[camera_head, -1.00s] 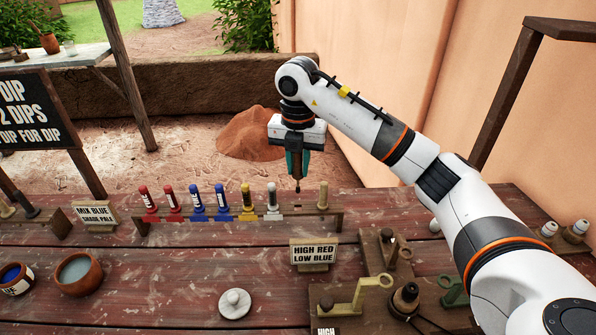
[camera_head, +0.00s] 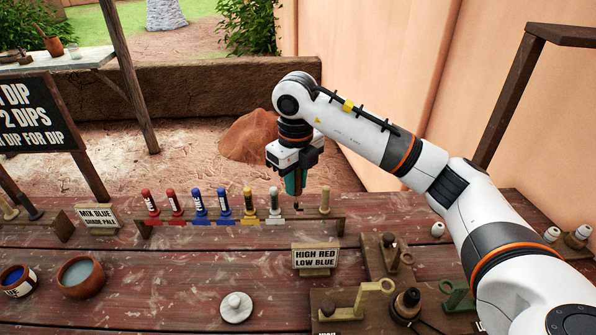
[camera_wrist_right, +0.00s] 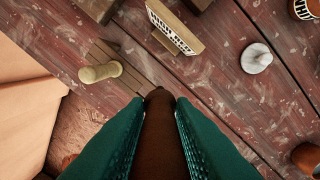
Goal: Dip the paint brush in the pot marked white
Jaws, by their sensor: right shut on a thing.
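My right gripper (camera_head: 294,184) has green fingers and hangs over the back of the bench, just behind the right part of the coloured rack. It is shut on a brown, brush-like thing (camera_wrist_right: 160,135) that points down with a dark tip; I take it to be the paint brush. In the head view only its lower end shows between the fingers. I see no pot that I can read as marked white. A clay pot (camera_head: 80,277) of pale grey liquid stands at the left, beside a pot with blue paint (camera_head: 16,279). My left gripper is not in view.
The wooden rack (camera_head: 300,226) holds red, blue, yellow, whitish and plain pegs. A "HIGH RED LOW BLUE" sign (camera_head: 315,258) stands in front of it. A white knobbed disc (camera_head: 236,306) lies nearer. Wooden fixtures (camera_head: 365,300) fill the right front. Bench planks between the pots and disc are clear.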

